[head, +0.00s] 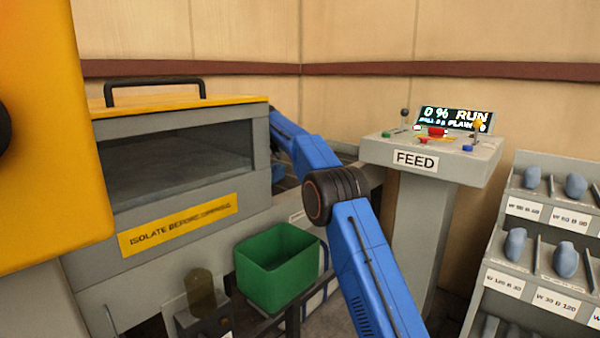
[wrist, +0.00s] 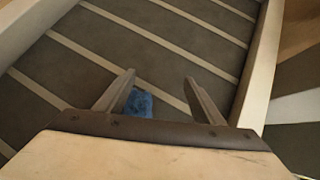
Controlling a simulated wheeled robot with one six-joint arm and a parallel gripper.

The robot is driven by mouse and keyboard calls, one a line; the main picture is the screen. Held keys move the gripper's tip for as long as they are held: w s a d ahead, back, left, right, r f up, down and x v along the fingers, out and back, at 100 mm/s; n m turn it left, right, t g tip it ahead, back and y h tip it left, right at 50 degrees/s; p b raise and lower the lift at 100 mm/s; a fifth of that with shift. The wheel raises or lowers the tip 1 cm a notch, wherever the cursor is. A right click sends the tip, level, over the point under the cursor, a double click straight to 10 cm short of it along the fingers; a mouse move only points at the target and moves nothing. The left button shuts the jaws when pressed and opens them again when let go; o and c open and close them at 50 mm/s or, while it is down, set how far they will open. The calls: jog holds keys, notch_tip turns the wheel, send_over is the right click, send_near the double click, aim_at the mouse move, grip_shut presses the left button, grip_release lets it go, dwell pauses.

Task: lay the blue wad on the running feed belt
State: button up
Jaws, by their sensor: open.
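The feed belt (wrist: 130,45), dark grey with pale cross slats, fills most of the wrist view between two pale side rails. The blue wad (wrist: 140,103) appears to lie on it, next to the left finger and partly hidden by the gripper body. My gripper (wrist: 160,78) is open above the belt, its fingers apart, with a gap between the wad and the right finger. I cannot tell whether the left finger touches the wad. In the head view my gripper is hidden behind my arm and the grey machine housing.
The FEED console (head: 430,150) stands right of my arm, its display (head: 455,119) reading 0 % RUN. A green bin (head: 277,270) sits in front of the belt frame. The yellow-lidded housing (head: 170,170) is at left. A rack (head: 545,240) of blue-grey wads is at right.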

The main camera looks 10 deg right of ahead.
jog(key=s+d+r+m+g+y, duration=0.1)
jog(key=s+d+r+m, duration=0.25)
jog(key=s, duration=0.55)
jog(key=s+d+r+m, duration=0.2)
jog(key=s+r+m, duration=0.25)
jog(key=s, duration=0.45)
jog(key=s+d+m+y, duration=0.1)
jog(key=s+m, duration=0.2)
jog(key=s, duration=0.7)
jog(key=s+d+m, duration=0.2)
jog(key=s+m, duration=0.1)
jog(key=s, duration=0.7)
jog(key=s+d+f+m+g+y, duration=0.1)
jog(key=s+f+m, duration=0.3)
jog(key=s, duration=0.8)
jog(key=s+f+m+g, duration=0.1)
jog(key=s+f+m, duration=0.25)
jog(key=s, duration=0.95)
jog(key=s+f+m, duration=0.4)
jog(key=s+f, duration=0.3)
jog(key=s, duration=0.2)
jog(key=s+f+m+y, duration=0.1)
jog(key=s+f+m, duration=0.3)
jog(key=s+f, duration=0.3)
jog(key=s, duration=0.3)
jog(key=shift+a+f+y, duration=0.15)
jog(key=shift+a+y, duration=0.1)
jog(key=shift+y, duration=0.05)
jog(key=shift+s, duration=0.1)
